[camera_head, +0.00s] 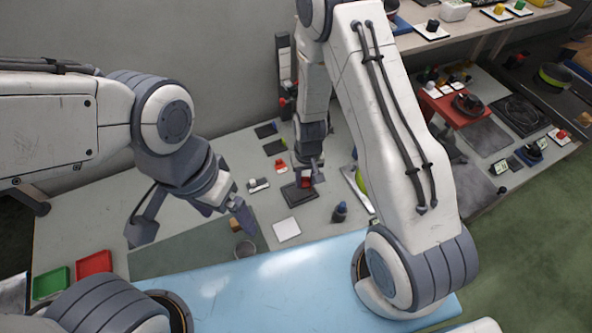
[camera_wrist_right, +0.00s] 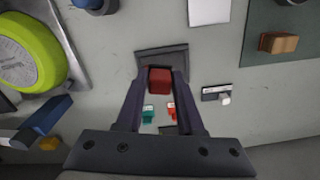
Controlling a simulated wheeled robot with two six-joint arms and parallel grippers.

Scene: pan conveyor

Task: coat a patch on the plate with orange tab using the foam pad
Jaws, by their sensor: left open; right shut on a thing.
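My right gripper (camera_head: 304,180) is shut on a red block, seen between its fingertips in the right wrist view (camera_wrist_right: 159,80). I cannot tell whether this block is the foam pad or its grip. It is over or on a dark square tray (camera_head: 289,198), also in the wrist view (camera_wrist_right: 150,55); contact is unclear. A small plate with a red-orange tab (camera_head: 280,164) lies behind the tray; its tab shows between the fingers in the wrist view (camera_wrist_right: 172,109). My left gripper (camera_head: 192,223) is open and empty above the table's left part.
A plate with a white tab (camera_head: 258,185) lies left of the tray. A white square (camera_head: 286,229), dark bottle (camera_head: 340,213) and grey cup (camera_head: 245,249) stand nearer. A lime pan (camera_wrist_right: 28,50) lies right in the head view.

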